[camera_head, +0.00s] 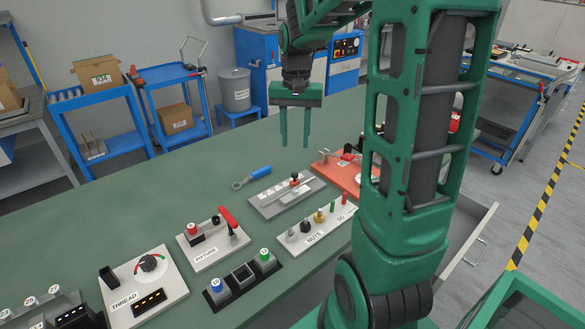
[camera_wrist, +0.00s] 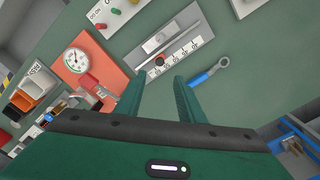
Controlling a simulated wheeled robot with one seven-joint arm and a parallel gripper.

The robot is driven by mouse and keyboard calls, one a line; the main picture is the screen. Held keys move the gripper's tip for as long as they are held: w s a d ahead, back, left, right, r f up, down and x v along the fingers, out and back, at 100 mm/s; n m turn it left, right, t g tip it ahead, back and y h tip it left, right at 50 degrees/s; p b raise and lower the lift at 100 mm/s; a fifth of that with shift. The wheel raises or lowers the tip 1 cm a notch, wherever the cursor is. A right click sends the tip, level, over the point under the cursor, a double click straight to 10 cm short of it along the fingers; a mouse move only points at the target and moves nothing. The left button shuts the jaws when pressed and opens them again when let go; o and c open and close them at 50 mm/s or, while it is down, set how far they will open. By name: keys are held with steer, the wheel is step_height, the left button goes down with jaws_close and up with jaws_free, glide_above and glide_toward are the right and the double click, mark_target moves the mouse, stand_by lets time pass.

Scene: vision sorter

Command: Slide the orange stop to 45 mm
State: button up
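The orange stop (camera_head: 295,180) is a small dark and orange knob on a grey slide plate (camera_head: 268,206) that lies on the green bench. In the wrist view the orange stop (camera_wrist: 160,61) sits near one end of a white scale strip (camera_wrist: 183,53) on the plate. The scale's numbers are too small to read for sure. My gripper (camera_head: 295,144) hangs above the bench, fingers down and apart, with nothing between them. In the wrist view my gripper (camera_wrist: 160,80) has its fingertips pointing at the stop's side of the plate, clear of it.
A blue-handled wrench (camera_head: 252,177) lies beside the plate. A red-orange board with a gauge (camera_wrist: 77,62) stands on the other side. The bench beyond the wrench is clear.

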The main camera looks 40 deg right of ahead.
mark_target(295, 173)
step_height(295, 173, down, 11)
steer(key=shift+r, duration=0.15)
stand_by(0.4)
steer(key=shift+c, duration=0.5)
jaws_close()
